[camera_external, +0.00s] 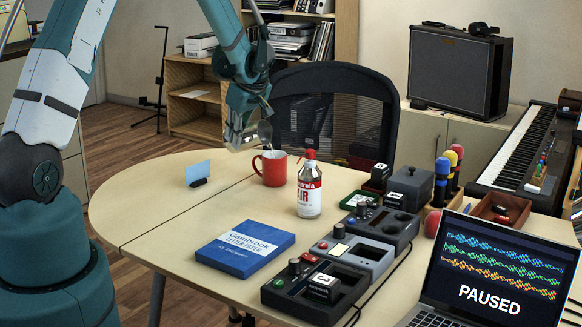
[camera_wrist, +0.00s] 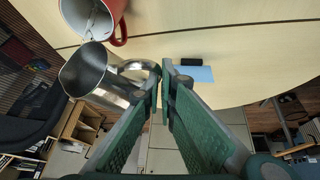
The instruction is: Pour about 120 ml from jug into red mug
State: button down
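The red mug (camera_external: 271,168) stands upright on the table. In the wrist view the mug (camera_wrist: 118,10) shows at the top left, its handle toward the table's middle. The metal jug (camera_external: 264,133) is above the mug in the external view, small and partly hidden by my gripper. In the wrist view the jug (camera_wrist: 82,72) has its open mouth facing the camera, close beside the mug. My gripper (camera_wrist: 160,78) is shut on the jug's handle and holds it off the table; it also shows in the external view (camera_external: 240,140).
A spray can (camera_external: 310,190) stands just right of the mug. A blue card in a black holder (camera_external: 198,172) stands to the left. A blue paper box (camera_external: 245,248), control boxes (camera_external: 352,256) and a laptop (camera_external: 490,270) fill the front right.

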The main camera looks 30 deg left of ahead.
jog(key=shift+d+r+y+b, duration=0.3)
jog(key=shift+d+y+b, duration=0.25)
jog(key=shift+y, duration=0.15)
dwell(1.0)
jog(key=shift+a, duration=0.15)
jog(key=shift+a+p, duration=0.25)
jog(key=shift+p, duration=0.05)
jog(key=a+f+h, duration=0.1)
jog(key=h, duration=0.2)
jog(key=shift+a+f, duration=0.15)
jog(key=shift+f, duration=0.05)
jog(key=shift+a+r+h, duration=0.2)
jog(key=shift+h, duration=0.8)
